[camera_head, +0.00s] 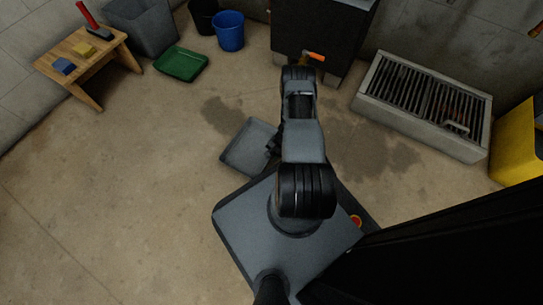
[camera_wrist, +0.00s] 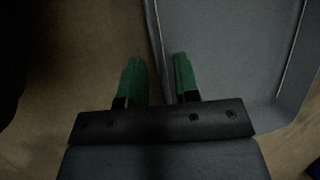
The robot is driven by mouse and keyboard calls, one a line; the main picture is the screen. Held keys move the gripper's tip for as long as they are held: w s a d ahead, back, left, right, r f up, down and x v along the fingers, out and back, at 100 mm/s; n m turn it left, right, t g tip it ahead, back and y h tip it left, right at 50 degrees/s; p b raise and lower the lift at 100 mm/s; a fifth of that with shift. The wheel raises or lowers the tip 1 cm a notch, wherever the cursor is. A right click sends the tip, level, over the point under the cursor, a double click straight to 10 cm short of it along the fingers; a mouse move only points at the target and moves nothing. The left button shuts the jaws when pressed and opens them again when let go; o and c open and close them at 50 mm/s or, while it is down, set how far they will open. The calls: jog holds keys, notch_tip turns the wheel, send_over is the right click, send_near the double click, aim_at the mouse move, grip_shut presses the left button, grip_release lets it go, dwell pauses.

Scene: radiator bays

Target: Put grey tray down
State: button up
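The grey tray (camera_head: 248,150) is a shallow rectangular pan just left of my arm in the head view, close to the front edge of my base. It looks level; whether it rests fully on the floor is hard to tell. In the wrist view the tray (camera_wrist: 225,50) fills the upper right. My gripper (camera_wrist: 159,78) has green fingertips, one on each side of the tray's rim. The fingers stand apart, with small gaps seeming to show between them and the rim. In the head view the fingertips are mostly hidden by my arm.
A green tray (camera_head: 181,65) lies on the floor near a wooden bench (camera_head: 80,55) and a blue bucket (camera_head: 229,31). A dark cabinet (camera_head: 318,35) stands ahead, with a grated trough (camera_head: 425,105) at right. Dark wet patches (camera_head: 365,145) mark the floor. The left floor is clear.

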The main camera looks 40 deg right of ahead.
jog(key=p+v, duration=0.4)
jog(key=v, duration=0.6)
jog(key=w+a+r+n+h, duration=0.1)
jog(key=w+a+r+n, duration=0.15)
jog(key=r, duration=0.65)
jog(key=w+a+r+n, duration=0.2)
jog(key=w+r, duration=0.1)
jog(key=r, duration=0.6)
jog(key=w+a+r+n+h, duration=0.1)
jog(key=w+a+r+n, duration=0.15)
jog(key=r, duration=0.65)
jog(key=s+a+r+n+h, duration=0.1)
jog(key=s+a+r+n, duration=0.1)
jog(key=s+a+r, duration=0.2)
jog(key=s+a+r+n+t+h, duration=0.1)
jog(key=s+a+r, duration=0.2)
jog(key=r, duration=0.7)
jog(key=s+a+r+n+t+h, duration=0.1)
jog(key=s+a+r+n, duration=0.1)
jog(key=s+a+r, duration=0.2)
notch_tip(320, 180, up, 3)
jog(key=s, duration=0.2)
jog(key=shift+s+a+n, duration=0.3)
jog(key=shift+s+a, duration=0.05)
jog(key=shift+s, duration=0.05)
